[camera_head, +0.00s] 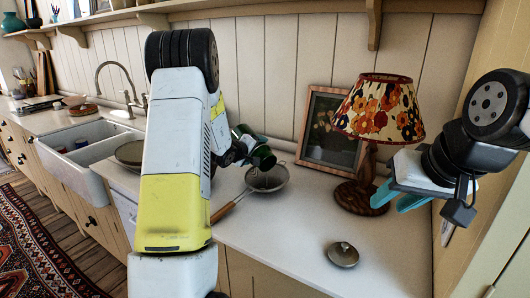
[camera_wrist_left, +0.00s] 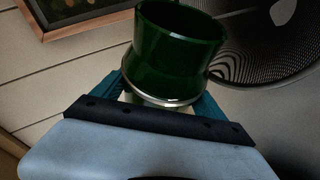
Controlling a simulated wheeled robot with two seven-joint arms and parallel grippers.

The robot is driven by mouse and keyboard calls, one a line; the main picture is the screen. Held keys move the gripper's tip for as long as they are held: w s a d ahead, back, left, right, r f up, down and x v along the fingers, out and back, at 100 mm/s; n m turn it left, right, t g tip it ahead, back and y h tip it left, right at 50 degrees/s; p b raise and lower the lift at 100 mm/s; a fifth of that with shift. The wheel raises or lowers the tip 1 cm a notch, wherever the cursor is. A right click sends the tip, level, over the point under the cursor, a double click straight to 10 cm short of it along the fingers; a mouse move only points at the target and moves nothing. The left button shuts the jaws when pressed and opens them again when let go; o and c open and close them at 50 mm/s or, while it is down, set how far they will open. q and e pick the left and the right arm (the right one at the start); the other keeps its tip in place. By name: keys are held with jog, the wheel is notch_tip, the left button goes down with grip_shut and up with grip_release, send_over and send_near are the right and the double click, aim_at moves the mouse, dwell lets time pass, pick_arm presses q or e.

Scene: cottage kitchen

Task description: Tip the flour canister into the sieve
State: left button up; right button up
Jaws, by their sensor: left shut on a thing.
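The dark green canister (camera_head: 262,157) is tilted on its side above the sieve, its dark end toward the right. My left gripper (camera_wrist_left: 160,100) is shut on it; in the head view my own arm partly hides this grip. In the left wrist view the canister (camera_wrist_left: 178,55) shows a green rim and a metal band. I see no flour. The sieve (camera_head: 268,181), with round mesh and a wooden handle, is on the counter just below; its mesh also shows in the left wrist view (camera_wrist_left: 265,35). My right gripper (camera_head: 398,198) is open and empty, raised at the right.
A lamp (camera_head: 381,112) with a floral shade stands right of the sieve, before a framed picture (camera_head: 330,135). A round metal lid (camera_head: 342,254) lies on the front counter (camera_head: 285,238), with bare room around it. A bowl (camera_head: 130,153) and sink (camera_head: 75,160) are left.

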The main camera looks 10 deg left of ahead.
pick_arm(q)
jog(key=shift+s+d+r+m+t, duration=0.25)
jog(key=shift+r+m+t, duration=0.1)
jog(key=shift+r+t, duration=0.1)
jog(key=shift+s+d+r+m+t, duration=0.15)
jog(key=shift+d+r+m+t, duration=0.05)
jog(key=shift+r+m+t, duration=0.2)
dwell(0.5)
jog(key=shift+r, duration=0.1)
dwell(1.4)
jog(key=shift+a+r+n+g, duration=0.1)
jog(key=shift+r+n+g, duration=0.3)
jog(key=shift+n+g, duration=0.4)
jog(key=shift+r+n+g+h, duration=0.15)
jog(key=shift+n+g+h, duration=0.25)
jog(key=shift+n+g, duration=0.25)
jog(key=shift+d, duration=0.25)
